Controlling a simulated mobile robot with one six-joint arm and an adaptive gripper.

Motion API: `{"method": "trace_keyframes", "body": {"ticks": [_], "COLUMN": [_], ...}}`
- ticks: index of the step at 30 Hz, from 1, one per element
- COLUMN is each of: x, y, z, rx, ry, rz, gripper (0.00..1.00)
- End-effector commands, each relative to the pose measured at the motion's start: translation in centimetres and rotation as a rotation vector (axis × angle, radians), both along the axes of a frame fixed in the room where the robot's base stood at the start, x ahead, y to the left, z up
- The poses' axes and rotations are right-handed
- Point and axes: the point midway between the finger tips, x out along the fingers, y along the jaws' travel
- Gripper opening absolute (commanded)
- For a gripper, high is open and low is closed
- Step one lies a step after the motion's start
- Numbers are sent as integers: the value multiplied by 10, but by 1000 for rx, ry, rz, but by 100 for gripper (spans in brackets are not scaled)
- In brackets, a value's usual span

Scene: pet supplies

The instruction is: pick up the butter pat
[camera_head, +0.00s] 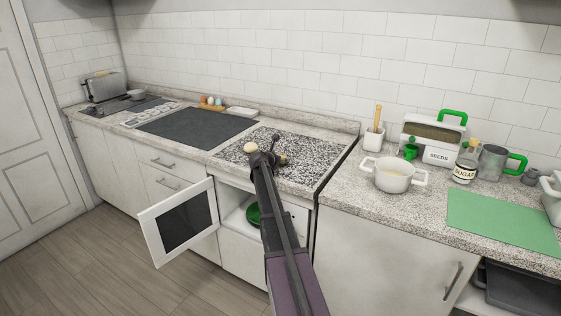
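I cannot pick out a butter pat with certainty. A small cream-coloured rounded thing (250,148) shows at the left of the end of my arm, over the speckled black-and-white board. I cannot tell whether it is touched or held. My gripper (272,158) is small and dark at the arm's far end, above that board, and its fingers cannot be made out. A small yellowish-brown thing shows just to its right. A white pot (393,184) on the right counter has something pale yellow inside. My arm hides part of the board and the open cabinet.
An open cabinet door (180,221) juts out at the left front, with a green item (253,214) inside. A seeds box (438,156), sugar bottle (466,165) and grey jug (492,160) stand behind a green mat (505,220). A dark mat (190,125) lies bare on the left.

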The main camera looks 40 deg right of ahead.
Motion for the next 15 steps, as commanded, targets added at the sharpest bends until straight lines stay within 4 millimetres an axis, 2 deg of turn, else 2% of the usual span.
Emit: {"method": "trace_keyframes", "body": {"ticks": [15], "x": [0], "y": [0], "z": [4], "rx": [0], "ry": [0], "rz": [0], "gripper": [37]}}
